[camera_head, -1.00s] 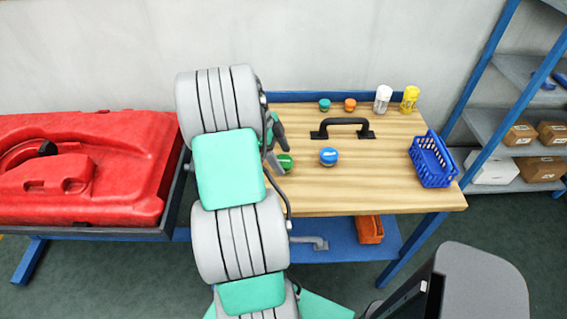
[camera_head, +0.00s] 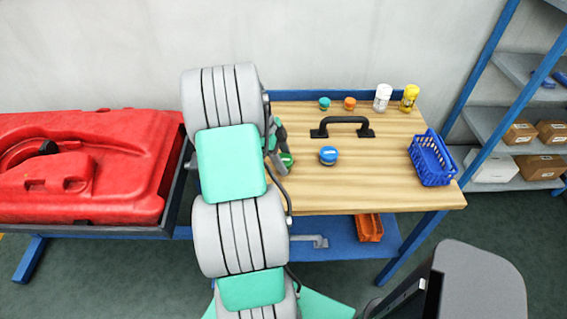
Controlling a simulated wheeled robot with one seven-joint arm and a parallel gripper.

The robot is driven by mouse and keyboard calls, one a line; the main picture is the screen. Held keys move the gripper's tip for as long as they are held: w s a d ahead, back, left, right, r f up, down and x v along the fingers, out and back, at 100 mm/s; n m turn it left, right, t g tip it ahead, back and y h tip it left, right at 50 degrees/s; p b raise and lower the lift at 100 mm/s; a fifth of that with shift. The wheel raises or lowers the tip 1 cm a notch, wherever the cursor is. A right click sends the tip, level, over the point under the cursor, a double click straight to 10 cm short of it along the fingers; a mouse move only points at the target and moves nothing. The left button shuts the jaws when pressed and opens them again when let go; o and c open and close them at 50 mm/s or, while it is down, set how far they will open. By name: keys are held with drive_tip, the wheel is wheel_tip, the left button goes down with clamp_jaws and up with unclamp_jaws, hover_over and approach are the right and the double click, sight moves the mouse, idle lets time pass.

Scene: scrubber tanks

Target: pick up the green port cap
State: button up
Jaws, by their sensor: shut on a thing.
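The green port cap (camera_head: 287,159) is at the left part of the wooden workbench (camera_head: 380,185), partly hidden by my arm and gripper. My gripper (camera_head: 282,160) is at the cap, shut on it. My arm covers most of the gripper, and I cannot tell whether the cap touches the bench top.
A blue cap (camera_head: 328,155) sits just right of the green cap. A black handle (camera_head: 342,128), a teal cap (camera_head: 324,103), an orange cap (camera_head: 349,103), a white bottle (camera_head: 382,97) and a yellow bottle (camera_head: 409,98) stand behind. A blue basket (camera_head: 431,160) is at right; a red tank (camera_head: 85,170) is at left.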

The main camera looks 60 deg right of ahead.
drive_tip(key=c, duration=0.3)
